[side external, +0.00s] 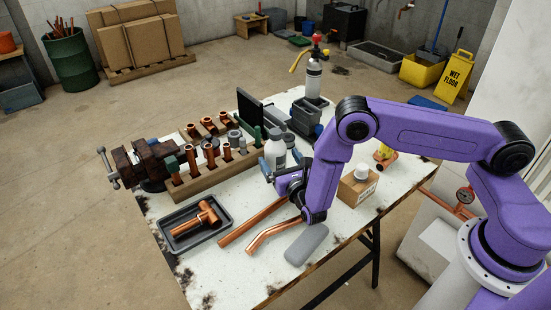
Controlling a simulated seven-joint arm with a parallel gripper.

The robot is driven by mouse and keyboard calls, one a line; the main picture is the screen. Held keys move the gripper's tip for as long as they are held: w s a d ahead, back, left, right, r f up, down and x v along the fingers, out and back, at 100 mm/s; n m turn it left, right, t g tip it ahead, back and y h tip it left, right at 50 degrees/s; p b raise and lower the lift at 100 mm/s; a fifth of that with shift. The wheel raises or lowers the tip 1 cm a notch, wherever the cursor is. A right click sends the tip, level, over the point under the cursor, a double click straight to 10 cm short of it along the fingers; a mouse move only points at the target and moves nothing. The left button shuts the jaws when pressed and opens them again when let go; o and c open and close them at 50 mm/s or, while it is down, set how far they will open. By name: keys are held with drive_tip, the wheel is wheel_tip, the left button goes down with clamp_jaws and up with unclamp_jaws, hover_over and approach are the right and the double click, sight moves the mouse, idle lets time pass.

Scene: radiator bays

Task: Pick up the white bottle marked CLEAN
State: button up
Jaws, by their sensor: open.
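A pale bottle with a dark cap (275,151) stands upright on the white table (345,215), just beyond my gripper. A second pale bottle with a dark band (313,80) stands at the table's far end, with a red and black top showing above it. The lettering on both is too small to read, so I cannot tell which is marked CLEAN. My gripper (281,167) is open, low over the table, with its fingers at the nearer bottle's lower part. My gripper hides the bottle's base, and I cannot tell whether the fingers touch it or stand around it.
A wooden rack of copper fittings (212,172) stands left of the bottle, with a vise (145,165) beyond. A dark tray (187,232) holds a copper tee. Copper pipes (252,222) and a grey pad (306,245) lie in front. Grey bins (305,117) stand behind.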

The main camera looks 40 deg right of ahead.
drive_tip(key=shift+x, duration=2.5)
drive_tip(key=shift+a+r, duration=0.2)
drive_tip(key=shift+a, duration=0.05)
drive_tip(key=c, duration=1.5)
